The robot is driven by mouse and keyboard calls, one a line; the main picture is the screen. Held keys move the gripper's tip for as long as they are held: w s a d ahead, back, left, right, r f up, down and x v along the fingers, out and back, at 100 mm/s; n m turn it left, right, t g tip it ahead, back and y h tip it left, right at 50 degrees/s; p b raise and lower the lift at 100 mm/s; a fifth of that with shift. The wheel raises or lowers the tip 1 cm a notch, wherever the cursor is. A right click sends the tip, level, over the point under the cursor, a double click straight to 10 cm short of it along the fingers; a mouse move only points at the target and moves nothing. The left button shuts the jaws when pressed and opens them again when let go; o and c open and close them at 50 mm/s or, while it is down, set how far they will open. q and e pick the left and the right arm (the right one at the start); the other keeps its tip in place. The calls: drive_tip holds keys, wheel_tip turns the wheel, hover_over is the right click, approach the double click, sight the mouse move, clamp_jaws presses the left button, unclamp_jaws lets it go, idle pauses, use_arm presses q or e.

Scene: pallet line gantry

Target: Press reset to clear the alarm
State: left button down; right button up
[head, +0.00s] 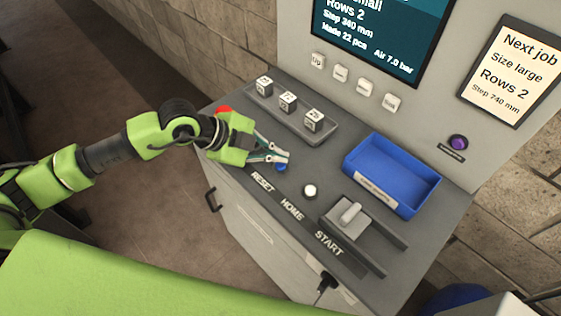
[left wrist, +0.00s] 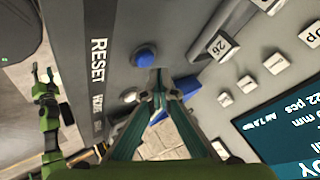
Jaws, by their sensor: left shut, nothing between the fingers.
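The blue button (head: 281,168) sits on the grey console top beside the RESET label (head: 262,182). In the left wrist view the blue button (left wrist: 145,57) and the RESET label (left wrist: 98,60) show clearly. My left gripper (head: 284,156) is shut and empty, with its fingertips just over the blue button in the head view. In the left wrist view its fingertips (left wrist: 158,74) appear just beside the button; I cannot tell whether they touch it. My right gripper (left wrist: 44,72) shows small in the left wrist view, its fingers apart, away from the console top.
A red part (head: 224,110) shows behind my left gripper.

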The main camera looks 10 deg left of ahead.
sight(279, 166)
use_arm(q)
wheel_tip(279, 166, up, 5)
drive_tip(key=p, duration=0.4)
idle(0.4)
drive_tip(key=shift+d, duration=0.1)
idle(0.3)
